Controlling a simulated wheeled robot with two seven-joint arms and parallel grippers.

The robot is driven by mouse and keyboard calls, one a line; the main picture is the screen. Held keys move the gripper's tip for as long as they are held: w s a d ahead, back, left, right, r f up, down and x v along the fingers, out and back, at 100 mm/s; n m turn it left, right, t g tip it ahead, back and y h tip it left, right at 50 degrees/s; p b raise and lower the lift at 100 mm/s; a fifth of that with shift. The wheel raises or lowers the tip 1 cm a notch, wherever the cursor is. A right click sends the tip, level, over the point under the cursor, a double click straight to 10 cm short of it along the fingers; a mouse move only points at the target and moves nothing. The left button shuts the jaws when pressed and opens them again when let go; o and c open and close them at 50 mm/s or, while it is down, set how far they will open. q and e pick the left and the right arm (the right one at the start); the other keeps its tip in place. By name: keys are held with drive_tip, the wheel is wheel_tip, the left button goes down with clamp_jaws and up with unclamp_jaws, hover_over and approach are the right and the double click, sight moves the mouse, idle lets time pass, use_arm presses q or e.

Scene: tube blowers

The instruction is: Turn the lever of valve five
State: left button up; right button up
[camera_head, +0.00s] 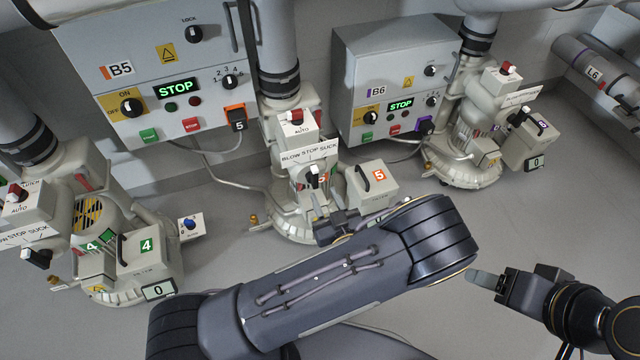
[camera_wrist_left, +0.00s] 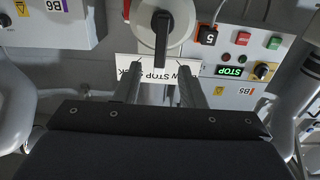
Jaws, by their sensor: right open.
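Valve five is the pale blower unit (camera_head: 300,205) at centre in the head view, with a "BLOW STOP SUCK" sign (camera_head: 309,153) and a black lever (camera_head: 314,176) in front. In the left wrist view the black lever (camera_wrist_left: 162,40) sits on a white round hub, with the sign (camera_wrist_left: 158,73) upside down. My left gripper (camera_wrist_left: 160,80) is open; its fingers are apart on either side of the lever's line, and I cannot tell contact. In the head view my left gripper (camera_head: 338,224) is partly hidden by my arm. My right gripper (camera_head: 482,281) is open and empty at the lower right.
Control box B5 (camera_head: 150,55) and box B6 (camera_head: 375,55) hang on the wall, both displays reading STOP. Box 5 (camera_head: 371,188) stands right of the valve. Blower four (camera_head: 110,240) stands left. The floor at right is clear.

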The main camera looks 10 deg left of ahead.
sight(316, 179)
use_arm(q)
drive_tip(key=b+x, duration=0.1)
drive_tip(key=x, duration=0.5)
drive_tip(key=shift+w+a, duration=0.25)
clamp_jaws()
